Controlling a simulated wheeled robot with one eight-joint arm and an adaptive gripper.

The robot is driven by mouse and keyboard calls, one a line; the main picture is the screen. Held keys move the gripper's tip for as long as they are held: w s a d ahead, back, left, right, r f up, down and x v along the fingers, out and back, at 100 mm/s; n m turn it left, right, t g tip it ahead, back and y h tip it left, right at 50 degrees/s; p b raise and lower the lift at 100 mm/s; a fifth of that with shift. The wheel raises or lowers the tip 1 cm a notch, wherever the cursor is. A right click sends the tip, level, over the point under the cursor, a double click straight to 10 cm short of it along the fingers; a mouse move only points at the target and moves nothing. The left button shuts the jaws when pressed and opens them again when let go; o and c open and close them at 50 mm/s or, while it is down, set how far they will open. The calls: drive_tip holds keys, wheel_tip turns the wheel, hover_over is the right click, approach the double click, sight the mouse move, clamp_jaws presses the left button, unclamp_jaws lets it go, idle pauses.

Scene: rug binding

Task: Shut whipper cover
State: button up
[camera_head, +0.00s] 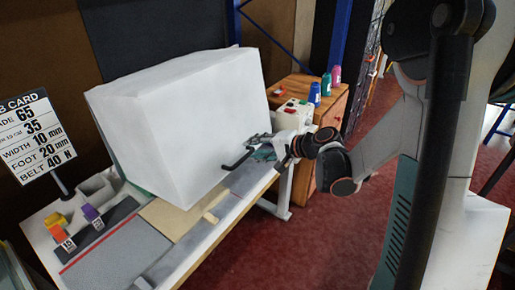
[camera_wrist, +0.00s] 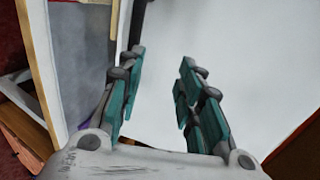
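The whipper cover appears to be the large white box-like hood (camera_head: 185,120) over the workbench in the head view. Its white face also fills much of the wrist view (camera_wrist: 220,60). A thin black bar (camera_head: 238,160) sticks out at its lower right side; a dark strip (camera_wrist: 126,25) at the pale face's left edge in the wrist view may be part of it. My gripper (camera_head: 258,146) is beside the cover's right side, close to the bar. Its teal-padded fingers (camera_wrist: 158,95) are apart with nothing visibly between them. What lies under the cover is hidden.
The bench (camera_head: 110,250) carries a grey pad and orange and purple labelled pieces (camera_head: 92,215) at left. A card sign (camera_head: 35,135) stands at far left. A wooden cabinet (camera_head: 330,108) with small bottles is behind my gripper. Red floor is open at right.

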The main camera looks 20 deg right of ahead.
drive_tip(key=v, duration=1.2)
